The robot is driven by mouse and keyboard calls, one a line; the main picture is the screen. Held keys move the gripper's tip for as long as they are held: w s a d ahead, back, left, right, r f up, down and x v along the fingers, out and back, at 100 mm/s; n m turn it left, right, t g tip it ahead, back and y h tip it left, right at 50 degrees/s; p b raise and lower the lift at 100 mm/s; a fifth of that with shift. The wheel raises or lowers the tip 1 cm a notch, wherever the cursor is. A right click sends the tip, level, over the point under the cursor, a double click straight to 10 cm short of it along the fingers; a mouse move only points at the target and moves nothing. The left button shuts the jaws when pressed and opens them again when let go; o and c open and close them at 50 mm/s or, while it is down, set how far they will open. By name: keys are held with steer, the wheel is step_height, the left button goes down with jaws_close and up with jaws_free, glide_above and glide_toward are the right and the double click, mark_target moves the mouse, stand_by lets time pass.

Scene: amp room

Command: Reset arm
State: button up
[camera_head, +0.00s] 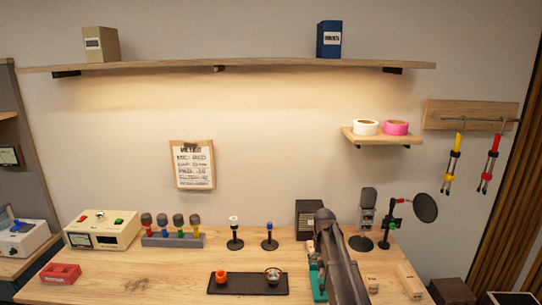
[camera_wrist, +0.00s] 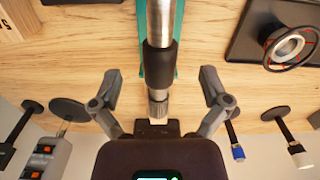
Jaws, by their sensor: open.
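My gripper (camera_wrist: 160,75) is open in the wrist view, with one finger at each side. A silver and black cylinder with a knurled tip (camera_wrist: 158,104) shows between the fingers, with a gap on both sides. It lies in line with a teal strip or holder (camera_wrist: 179,30), which also shows in the head view (camera_head: 313,271), partly hidden by my arm. My arm (camera_head: 340,262) rises over the right part of the wooden bench (camera_head: 150,280). My fingers cannot be made out in the head view.
A black tray (camera_head: 248,291) holds an orange piece and a round metal part. Small stands (camera_head: 235,240), a black box (camera_head: 305,218), a microphone (camera_head: 367,205), a round pop filter (camera_head: 425,207) and wooden blocks (camera_head: 410,281) surround my arm. A shelf (camera_head: 250,65) runs above.

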steer(key=s+f+b, duration=0.4)
steer(key=s, duration=1)
steer(key=s+a+f+b, duration=0.1)
steer(key=s+f+b, duration=0.4)
steer(key=s, duration=0.8)
steer(key=shift+s+m, duration=0.35)
steer(key=shift+m, duration=0.05)
